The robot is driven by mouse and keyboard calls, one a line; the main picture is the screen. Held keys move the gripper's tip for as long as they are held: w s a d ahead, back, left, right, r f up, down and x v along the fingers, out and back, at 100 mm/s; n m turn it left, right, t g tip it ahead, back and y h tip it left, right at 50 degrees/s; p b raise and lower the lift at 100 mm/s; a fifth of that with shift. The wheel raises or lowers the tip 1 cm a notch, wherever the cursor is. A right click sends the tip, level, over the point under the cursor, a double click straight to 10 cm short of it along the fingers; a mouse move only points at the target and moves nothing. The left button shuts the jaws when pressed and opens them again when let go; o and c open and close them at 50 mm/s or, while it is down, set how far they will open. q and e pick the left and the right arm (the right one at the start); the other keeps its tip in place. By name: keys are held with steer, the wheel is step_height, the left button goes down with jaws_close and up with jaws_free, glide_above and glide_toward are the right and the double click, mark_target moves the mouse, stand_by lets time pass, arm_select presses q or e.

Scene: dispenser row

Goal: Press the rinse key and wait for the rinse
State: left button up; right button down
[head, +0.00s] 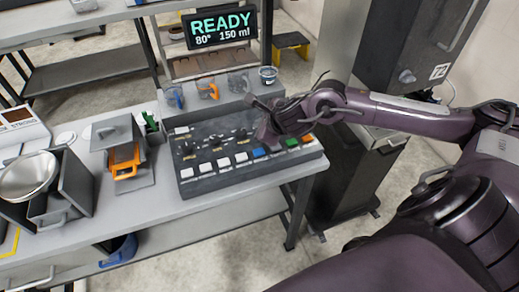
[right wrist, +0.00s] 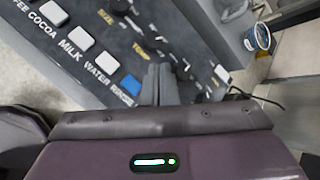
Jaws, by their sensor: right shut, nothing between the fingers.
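The dispenser's dark key panel (head: 215,182) lies on the counter with a row of keys along its front. The rinse key (right wrist: 131,87) is blue with "RINSE" printed below it; it also shows in the head view (head: 258,153). My right gripper (head: 268,142) is shut and empty, pointing down at the panel just right of the blue key. Its fingertips (right wrist: 160,78) look beside the key, not over it; I cannot tell whether they touch the panel. The display (head: 219,26) reads "READY 80° 150 ml". My left gripper is not in view.
White keys (head: 224,162) run left of the blue one; a green key (head: 292,143) and an orange key (head: 308,138) are to its right. Knobs stand behind. Cups (head: 208,88) line the panel's back. A dark cabinet (head: 400,60) stands right of the counter.

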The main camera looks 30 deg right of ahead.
mark_target(261, 153)
steer(key=shift+d+r, duration=0.1)
steer(key=shift+d, duration=0.1)
step_height(261, 153, down, 8)
steer(key=b, duration=0.6)
steer(key=shift+b, duration=0.3)
steer(key=shift+f+b, duration=0.4)
steer(key=shift+f, duration=0.05)
stand_by(1.5)
steer(key=shift+f+b, duration=0.35)
steer(key=shift+b, duration=0.25)
